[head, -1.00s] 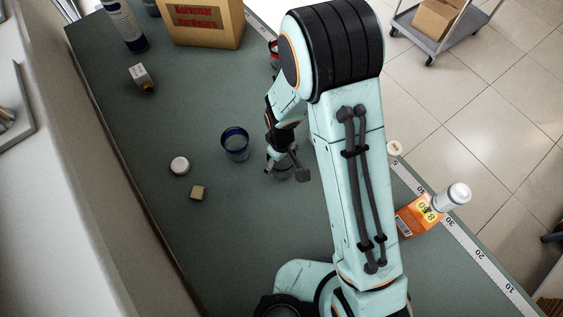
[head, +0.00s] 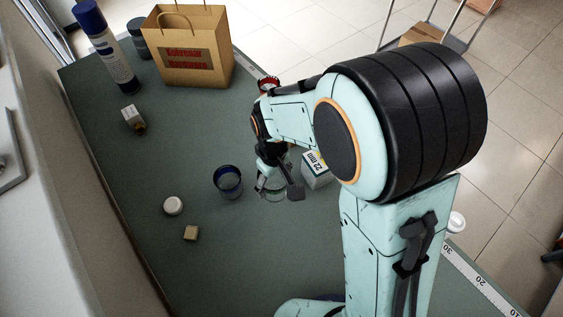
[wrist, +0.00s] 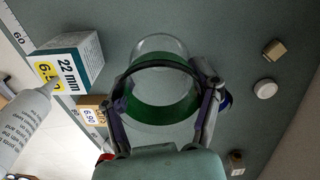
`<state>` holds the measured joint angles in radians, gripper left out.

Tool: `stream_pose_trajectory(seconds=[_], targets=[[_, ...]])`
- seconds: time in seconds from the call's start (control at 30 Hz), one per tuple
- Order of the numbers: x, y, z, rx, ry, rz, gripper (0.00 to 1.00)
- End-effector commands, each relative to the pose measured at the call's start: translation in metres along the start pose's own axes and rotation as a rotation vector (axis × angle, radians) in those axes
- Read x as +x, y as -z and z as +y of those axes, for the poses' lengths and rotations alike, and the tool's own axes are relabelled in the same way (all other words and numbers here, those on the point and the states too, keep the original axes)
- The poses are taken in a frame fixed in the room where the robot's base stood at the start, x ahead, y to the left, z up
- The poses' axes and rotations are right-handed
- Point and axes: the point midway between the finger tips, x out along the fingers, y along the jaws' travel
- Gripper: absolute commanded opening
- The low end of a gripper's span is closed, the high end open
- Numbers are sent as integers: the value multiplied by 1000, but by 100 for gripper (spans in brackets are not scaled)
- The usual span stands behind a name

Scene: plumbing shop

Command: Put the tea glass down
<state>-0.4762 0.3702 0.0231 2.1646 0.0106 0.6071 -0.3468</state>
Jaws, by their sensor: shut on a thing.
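The tea glass is a clear tumbler with a green band (wrist: 160,52), seen in the wrist view between the fingers of my gripper (wrist: 163,108). The fingers are shut on it from both sides. In the head view my gripper (head: 272,180) holds the glass (head: 273,193) low over the green bench top, just right of a blue-rimmed glass (head: 228,184). The arm and fingers partly hide the held glass there. I cannot tell whether its base touches the bench.
A white-and-teal "22 mm" box (head: 317,170) stands close on the right. A white cap (head: 173,206) and a small tan block (head: 190,232) lie left. Bench in front of the glass is clear.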

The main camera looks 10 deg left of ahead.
Motion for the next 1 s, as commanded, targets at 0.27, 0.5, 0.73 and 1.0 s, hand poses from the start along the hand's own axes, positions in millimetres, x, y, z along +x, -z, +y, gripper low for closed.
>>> stream_pose_trajectory(seconds=[0.27, 0.5, 0.73, 1.0], targets=[[-25, 19, 11, 507, -1, 6, 26], [-60, 80, 63, 1209, 1, 2, 26], [-68, 112, 125, 1559, -1, -4, 26], [-34, 103, 156, 1625, -2, -7, 26]])
